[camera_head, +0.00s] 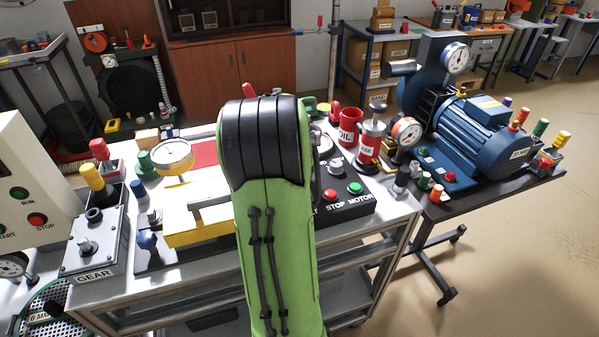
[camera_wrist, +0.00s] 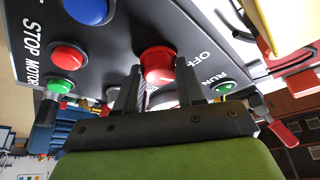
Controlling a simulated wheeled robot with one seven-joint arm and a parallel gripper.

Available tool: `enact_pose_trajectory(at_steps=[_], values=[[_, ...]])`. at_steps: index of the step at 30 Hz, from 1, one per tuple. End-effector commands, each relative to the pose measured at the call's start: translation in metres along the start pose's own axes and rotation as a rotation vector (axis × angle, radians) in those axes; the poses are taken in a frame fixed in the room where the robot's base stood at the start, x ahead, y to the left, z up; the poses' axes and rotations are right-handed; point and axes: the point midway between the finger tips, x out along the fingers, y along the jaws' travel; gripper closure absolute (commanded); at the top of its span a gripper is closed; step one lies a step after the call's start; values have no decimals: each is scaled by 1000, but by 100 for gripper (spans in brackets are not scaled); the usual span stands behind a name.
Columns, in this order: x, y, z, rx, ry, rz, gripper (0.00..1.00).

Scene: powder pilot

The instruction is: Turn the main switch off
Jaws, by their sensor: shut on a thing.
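In the wrist view, a black panel carries a red round knob (camera_wrist: 158,62) beside the white word OFF. I take this knob for the main switch. The word RUN stands farther right, by a green button (camera_wrist: 224,88). My gripper (camera_wrist: 158,72) has one finger on each side of the red knob and is shut on it. The knob's base and any pointer mark are hidden, so its setting cannot be read. In the head view my green and black arm covers the switch and my fingers. Part of the panel (camera_head: 347,203) with STOP and MOTOR shows to its right.
The panel has a red button (camera_wrist: 67,57), a green button (camera_wrist: 60,86) and a blue button (camera_wrist: 87,10). On the bench, a yellow block with a dial gauge (camera_head: 173,155) stands left of my arm. A red OIL can (camera_head: 350,127) stands behind the panel.

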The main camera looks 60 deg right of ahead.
Motion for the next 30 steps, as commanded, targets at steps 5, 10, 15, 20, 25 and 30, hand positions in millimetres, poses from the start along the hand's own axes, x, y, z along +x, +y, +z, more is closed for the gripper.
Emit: enact_pose_trajectory(at_steps=[5,10,15,20,25,30], values=[[0,1,-1,-121,2,-52,92],[0,2,-1,-210,1,-88,92],[0,2,-1,-267,1,-111,92],[0,2,-1,-294,1,-122,92],[0,2,-1,-302,1,-125,92],[0,2,-1,-302,1,-125,92]])
